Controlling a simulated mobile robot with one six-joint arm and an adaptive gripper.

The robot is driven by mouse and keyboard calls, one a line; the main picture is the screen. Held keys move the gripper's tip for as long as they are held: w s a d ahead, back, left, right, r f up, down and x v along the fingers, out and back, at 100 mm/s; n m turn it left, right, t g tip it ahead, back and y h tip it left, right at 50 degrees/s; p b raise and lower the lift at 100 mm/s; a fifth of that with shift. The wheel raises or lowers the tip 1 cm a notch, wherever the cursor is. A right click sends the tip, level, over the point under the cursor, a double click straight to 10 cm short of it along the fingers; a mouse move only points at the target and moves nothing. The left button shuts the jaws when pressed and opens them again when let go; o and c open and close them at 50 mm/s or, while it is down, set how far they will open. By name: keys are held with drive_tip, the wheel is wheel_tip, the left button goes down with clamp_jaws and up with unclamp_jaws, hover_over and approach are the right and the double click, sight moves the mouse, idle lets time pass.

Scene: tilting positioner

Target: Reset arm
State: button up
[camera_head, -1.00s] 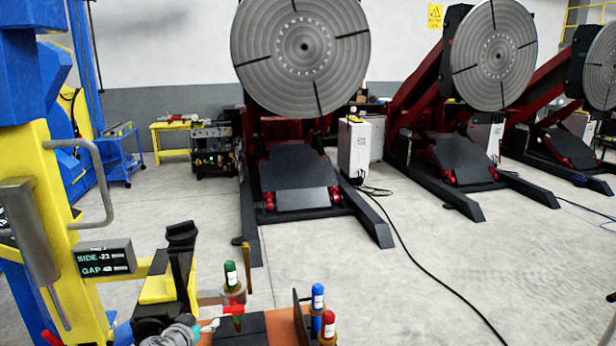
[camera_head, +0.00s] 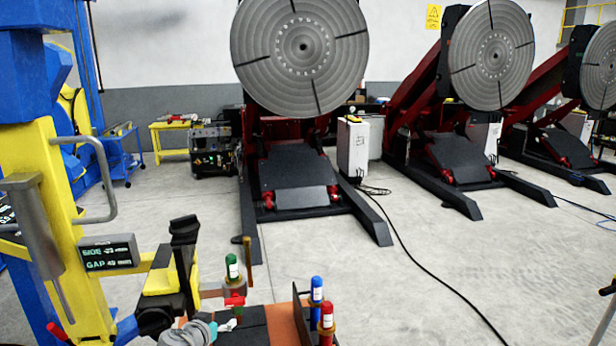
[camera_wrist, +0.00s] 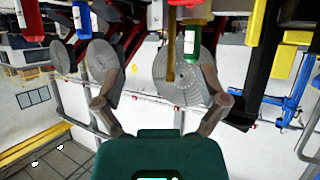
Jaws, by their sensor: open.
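My gripper (camera_wrist: 162,100) shows in the wrist view with its two grey fingers spread wide apart. Nothing is between the fingertips. The wrist picture is upside down. Large grey positioner discs stand in the background beyond the fingers. In the head view, the nearest disc (camera_head: 300,50) is tilted on a dark red and black base. A second disc (camera_head: 493,40) and a third disc (camera_head: 601,68) stand to its right. I cannot clearly make out my gripper in the head view.
Green (camera_head: 232,267), blue (camera_head: 316,290) and red (camera_head: 326,317) bottles stand in the near foreground. A yellow post (camera_head: 50,210) with a display (camera_head: 108,252) is at left. A black cable crosses the otherwise open floor (camera_head: 430,240). A white cabinet (camera_head: 352,148) stands beside the nearest positioner.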

drive_tip(key=w+d+f+g+h+b, duration=0.15)
drive_tip(key=d+f+g, duration=0.3)
drive_tip(key=d, duration=0.85)
drive_tip(key=s+d+f+g+y+b, duration=0.1)
drive_tip(key=s+d+f+g, duration=0.1)
drive_tip(key=d, duration=0.7)
drive_tip(key=s+d+f+n+g+y+b, duration=0.1)
drive_tip(key=s+d+f+g+y, duration=0.1)
drive_tip(key=d+f, duration=0.3)
drive_tip(key=s+d+f+n+g+y+b, duration=0.1)
drive_tip(key=s+d+f+g, duration=0.3)
drive_tip(key=d, duration=0.9)
drive_tip(key=shift+s+f+b, duration=0.15)
drive_tip(key=shift+s+b, duration=0.2)
drive_tip(key=shift+b, duration=0.1)
drive_tip(key=shift+a+y, duration=0.1)
drive_tip(key=shift+y, duration=0.15)
